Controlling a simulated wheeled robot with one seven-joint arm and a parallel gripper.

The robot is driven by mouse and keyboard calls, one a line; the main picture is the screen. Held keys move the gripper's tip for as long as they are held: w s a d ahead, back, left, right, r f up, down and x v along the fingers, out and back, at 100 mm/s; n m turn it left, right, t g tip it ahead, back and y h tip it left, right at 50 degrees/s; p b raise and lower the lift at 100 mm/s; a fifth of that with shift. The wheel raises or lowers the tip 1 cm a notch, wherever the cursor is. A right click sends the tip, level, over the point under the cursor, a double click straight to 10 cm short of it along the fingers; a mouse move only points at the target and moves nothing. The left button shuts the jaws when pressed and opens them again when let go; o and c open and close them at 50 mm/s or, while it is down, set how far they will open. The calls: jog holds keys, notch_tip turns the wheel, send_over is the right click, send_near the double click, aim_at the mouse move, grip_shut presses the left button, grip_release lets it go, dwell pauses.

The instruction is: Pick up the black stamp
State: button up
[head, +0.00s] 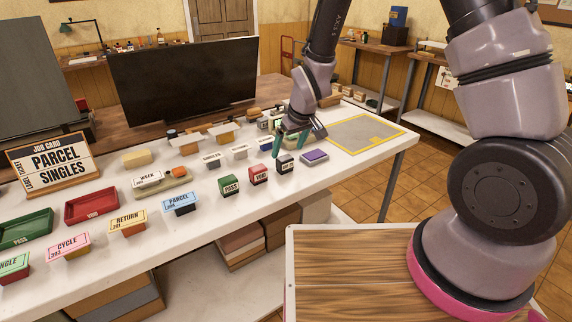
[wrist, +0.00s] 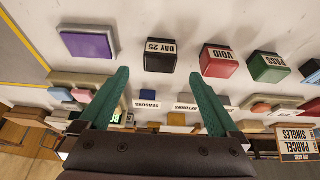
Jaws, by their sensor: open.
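The black stamp (head: 285,164) stands upright on the white table, between a red stamp and a purple pad. In the wrist view the black stamp (wrist: 160,56) shows a white label reading DAY 25. My gripper (head: 291,146) has green fingers and is just behind the black stamp in the head view. In the wrist view my gripper (wrist: 158,74) is open and empty, with the stamp ahead of and between its fingertips. I cannot tell the exact gap to the stamp.
Beside it stand the red VOID stamp (wrist: 219,61), the green PASS stamp (wrist: 268,66) and the purple pad (wrist: 88,44). A job card (head: 57,160) reads PARCEL SINGLES. A yellow-bordered grey area (head: 362,133) at the table's right is clear.

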aim_at(285, 158)
jog(key=x, duration=0.5)
jog(key=shift+w+f, duration=0.1)
jog(key=shift+f, duration=0.3)
jog(key=c, duration=1.5)
notch_tip(285, 158, up, 10)
jog(key=shift+r, duration=0.1)
